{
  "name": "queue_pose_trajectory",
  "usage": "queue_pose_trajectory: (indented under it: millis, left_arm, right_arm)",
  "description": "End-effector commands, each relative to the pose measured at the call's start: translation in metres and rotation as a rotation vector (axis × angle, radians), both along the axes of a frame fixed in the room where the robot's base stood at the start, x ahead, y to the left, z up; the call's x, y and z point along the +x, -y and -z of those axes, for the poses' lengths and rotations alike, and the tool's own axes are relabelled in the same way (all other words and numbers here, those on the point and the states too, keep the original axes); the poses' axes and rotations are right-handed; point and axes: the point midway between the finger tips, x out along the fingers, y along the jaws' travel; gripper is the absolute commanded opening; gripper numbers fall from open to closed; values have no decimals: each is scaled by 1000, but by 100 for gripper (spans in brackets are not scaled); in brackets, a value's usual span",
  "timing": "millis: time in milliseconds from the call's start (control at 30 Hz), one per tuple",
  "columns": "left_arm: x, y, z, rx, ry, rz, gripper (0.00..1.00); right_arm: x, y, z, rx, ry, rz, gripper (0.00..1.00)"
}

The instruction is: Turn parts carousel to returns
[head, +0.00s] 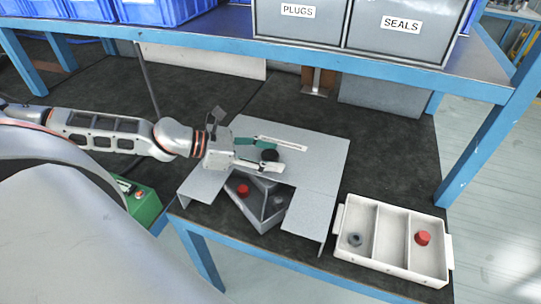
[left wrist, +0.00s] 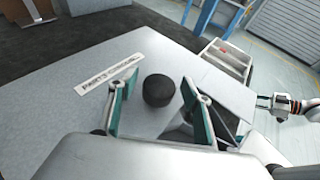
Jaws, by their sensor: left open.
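The parts carousel is a grey box (head: 310,150) with a label strip on its flat top and a black knob (head: 269,156) standing up from it. A front cut-out shows a wedge-shaped grey bin (head: 262,212) with a red cap (head: 243,190) and a dark part inside. The rest of the inside is hidden under the top. My left gripper (head: 273,153) is open over the top, its fingers on either side of the knob. In the left wrist view the knob (left wrist: 159,90) sits between the spread fingers. My right gripper (left wrist: 268,103) shows small at the right there; its jaws are unclear.
A white tray (head: 341,222) at the front right holds a grey ring (head: 354,240) and a red cap (head: 423,238). Grey bins marked PLUGS (head: 297,35) and SEALS (head: 400,42) stand on the shelf above. A green box with a red button (head: 143,205) is at the left.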

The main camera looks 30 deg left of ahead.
Motion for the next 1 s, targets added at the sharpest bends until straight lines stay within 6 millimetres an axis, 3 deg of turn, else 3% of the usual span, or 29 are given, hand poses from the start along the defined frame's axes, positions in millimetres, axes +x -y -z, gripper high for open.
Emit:
queue_pose_trajectory:
  millis: [367, 567, 1000]
  left_arm:
    - [1, 0, 0, 1, 1, -1, 49]
    - [1, 0, 0, 1, 1, -1, 0]
    - [1, 1, 1, -2, 1, 41, 0]
  right_arm:
    - [3, 0, -2, 0, 8, 0, 30]
    - [2, 0, 1, -1, 3, -1, 30]
    - [-3, 0, 9, -3, -9, -2, 30]
